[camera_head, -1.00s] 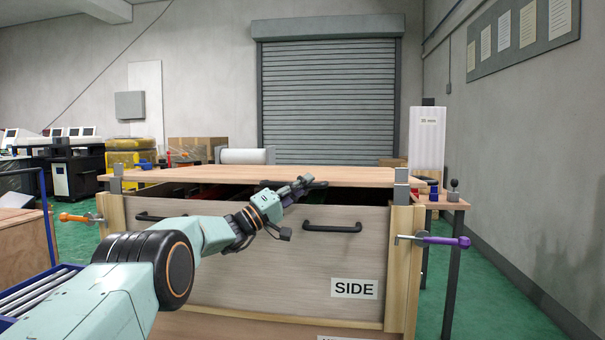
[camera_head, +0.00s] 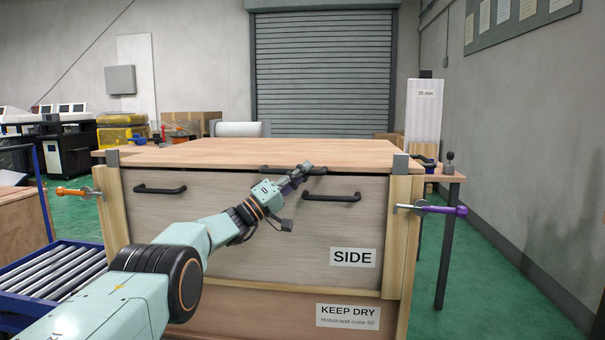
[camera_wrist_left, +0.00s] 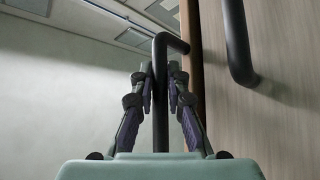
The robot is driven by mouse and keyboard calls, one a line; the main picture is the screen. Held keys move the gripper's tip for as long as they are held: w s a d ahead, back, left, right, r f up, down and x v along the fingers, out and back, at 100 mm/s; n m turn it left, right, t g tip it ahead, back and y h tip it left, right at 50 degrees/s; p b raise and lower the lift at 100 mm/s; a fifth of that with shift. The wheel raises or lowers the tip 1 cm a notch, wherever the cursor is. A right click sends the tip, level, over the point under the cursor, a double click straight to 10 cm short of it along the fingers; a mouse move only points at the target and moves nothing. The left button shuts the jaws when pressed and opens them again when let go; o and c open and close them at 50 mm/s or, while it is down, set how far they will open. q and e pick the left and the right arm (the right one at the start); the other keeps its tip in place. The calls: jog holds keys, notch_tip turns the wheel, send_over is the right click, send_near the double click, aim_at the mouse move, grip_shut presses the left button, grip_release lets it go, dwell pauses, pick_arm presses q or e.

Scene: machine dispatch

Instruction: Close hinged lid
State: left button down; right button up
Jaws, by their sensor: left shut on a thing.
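The wooden lid (camera_head: 250,153) lies about level on top of the large crate (camera_head: 250,235), its front edge close along the top of the crate's front panel. Any thin gap left there is too small to judge. A black bar handle (camera_head: 318,170) sits at the lid's front edge. My left gripper (camera_head: 299,173) is at this handle, in front of the crate. In the left wrist view the fingers (camera_wrist_left: 160,85) are closed around the dark handle bar (camera_wrist_left: 160,120). My right gripper is not in view.
Two fixed black handles, left (camera_head: 160,189) and right (camera_head: 331,197), are on the crate front. An orange-handled clamp (camera_head: 75,192) and a purple-handled clamp (camera_head: 432,210) stick out at its sides. A roller conveyor (camera_head: 55,275) stands at left. A small table (camera_head: 448,178) stands right.

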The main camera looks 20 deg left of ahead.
pick_arm(q)
jog(key=shift+f, duration=0.85)
jog(key=c, duration=1.8)
grip_release()
jog(key=o, duration=0.3)
jog(key=shift+s+r, duration=0.1)
jog(key=shift+o, duration=0.8)
jog(key=shift+w, duration=0.2)
jog(key=shift+s+r, duration=0.1)
jog(key=shift+r, duration=0.1)
jog(key=shift+a+f, duration=0.1)
jog(key=shift+a, duration=0.05)
jog(key=v, duration=1.1)
jog(key=shift+s+a, duration=0.15)
jog(key=shift+s, duration=0.2)
